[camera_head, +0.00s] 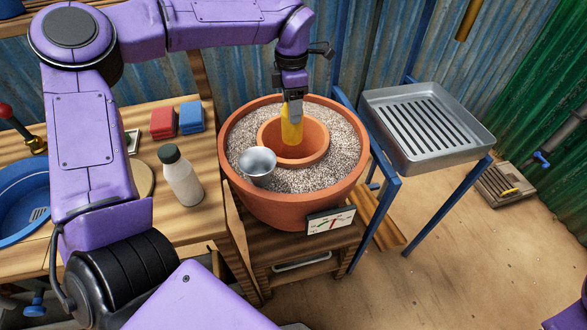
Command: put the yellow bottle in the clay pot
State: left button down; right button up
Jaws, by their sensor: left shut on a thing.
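The clay pot (262,208) is a wide terracotta pot filled with pale gravel-like grit. A smaller terracotta pot (312,154) is set in its middle. My left gripper (292,100) is over the inner pot, pointing down and shut on the yellow bottle (291,130). The bottle is upright, and its lower part shows inside the inner pot's mouth. I cannot tell whether it touches the bottom. The gripper covers its top. My right gripper is not in view.
A metal bowl (258,162) rests on the grit at the front left. A white bottle with a dark cap (182,178) stands on the wooden table, near red (163,123) and blue (191,118) stacks. A slotted metal tray (378,149) stands at right. A dial (330,221) is at the pot's front.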

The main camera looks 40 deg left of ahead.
pick_arm(q)
notch_tip(320, 180, down, 6)
jog(key=shift+f+b, duration=0.15)
jog(key=shift+b, duration=1.1)
notch_tip(320, 180, down, 9)
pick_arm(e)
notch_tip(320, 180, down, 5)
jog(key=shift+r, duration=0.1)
pick_arm(q)
jog(key=shift+f+b, duration=0.25)
jog(key=shift+b, duration=0.05)
jog(key=shift+c, duration=1.6)
grip_release()
notch_tip(320, 180, up, 12)
jog(key=shift+r+p, duration=0.2)
jog(key=shift+p, duration=0.45)
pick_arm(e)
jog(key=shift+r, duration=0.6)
